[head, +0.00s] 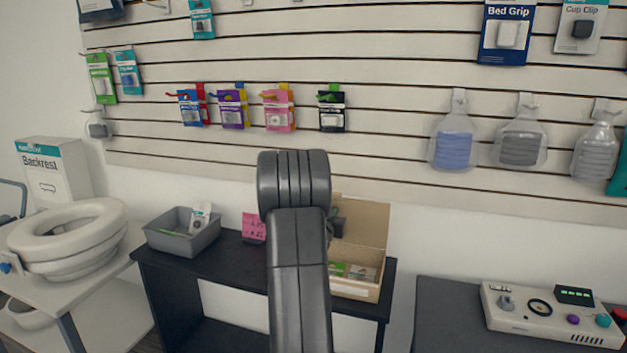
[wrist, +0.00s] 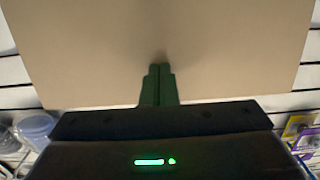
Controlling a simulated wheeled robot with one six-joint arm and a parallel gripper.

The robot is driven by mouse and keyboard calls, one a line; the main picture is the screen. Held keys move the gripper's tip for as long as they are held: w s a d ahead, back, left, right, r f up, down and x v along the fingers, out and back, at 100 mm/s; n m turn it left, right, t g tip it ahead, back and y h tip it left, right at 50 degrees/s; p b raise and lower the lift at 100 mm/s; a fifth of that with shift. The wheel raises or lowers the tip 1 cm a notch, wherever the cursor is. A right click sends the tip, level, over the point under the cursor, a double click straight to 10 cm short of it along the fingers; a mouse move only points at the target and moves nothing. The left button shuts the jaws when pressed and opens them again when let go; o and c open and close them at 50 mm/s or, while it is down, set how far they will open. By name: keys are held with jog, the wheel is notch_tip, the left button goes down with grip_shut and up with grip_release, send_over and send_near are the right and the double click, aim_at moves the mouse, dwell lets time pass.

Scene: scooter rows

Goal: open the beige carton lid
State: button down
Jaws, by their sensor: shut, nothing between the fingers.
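The beige carton (head: 352,291) stands on the black table behind my arm. Its lid (head: 366,222) is raised and stands roughly upright at the back, so the inside shows, with small green and grey packs in it. My arm hides the carton's left part. My gripper (wrist: 160,70) is shut and empty, with its green fingertips at the face of the beige lid, which fills most of the wrist view (wrist: 160,30). I cannot tell for sure whether the tips touch the lid. In the head view only a dark bit of my gripper shows beside my arm.
A grey bin (head: 181,234) with a pack in it and a pink card (head: 253,227) stand on the black table (head: 220,263) to the left. Packages hang on the slatted wall behind. A beige control box (head: 545,314) sits on a separate dark table at right.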

jog(key=shift+p+x, duration=0.45)
jog(key=shift+x, duration=1.45)
jog(key=shift+s, duration=0.1)
jog(key=b+v, duration=0.3)
jog(key=v, duration=1.1)
jog(key=shift+d, duration=0.1)
jog(key=p+x, duration=0.2)
jog(key=x, duration=0.9)
